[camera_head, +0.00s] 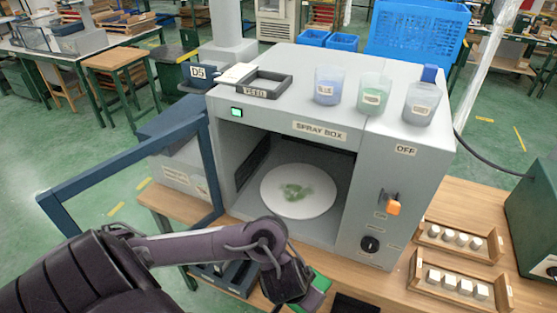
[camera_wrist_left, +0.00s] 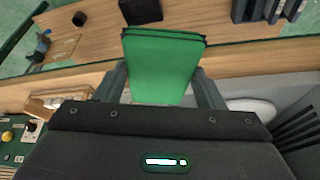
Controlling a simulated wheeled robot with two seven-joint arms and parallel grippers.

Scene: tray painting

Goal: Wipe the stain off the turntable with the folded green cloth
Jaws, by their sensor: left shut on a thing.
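The folded green cloth (camera_wrist_left: 162,68) is between the fingers of my left gripper (camera_wrist_left: 161,92) in the left wrist view, and the gripper is shut on it. In the head view the left gripper (camera_head: 306,287) is low in the middle, in front of the spray box, with a green edge of the cloth (camera_head: 319,291) showing beside it. The white turntable (camera_head: 320,203) lies inside the open spray box (camera_head: 227,160). A blotchy green stain (camera_head: 295,192) is near its middle. The gripper and cloth are outside the box, apart from the turntable. My right gripper is not in view.
The blue-framed door (camera_head: 125,165) stands swung open at the left of the box. Cups, including a blue one (camera_head: 328,86), stand on top. An orange switch (camera_head: 393,207) is on the right front. Wooden trays of white cubes (camera_head: 458,238) lie on the bench at right.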

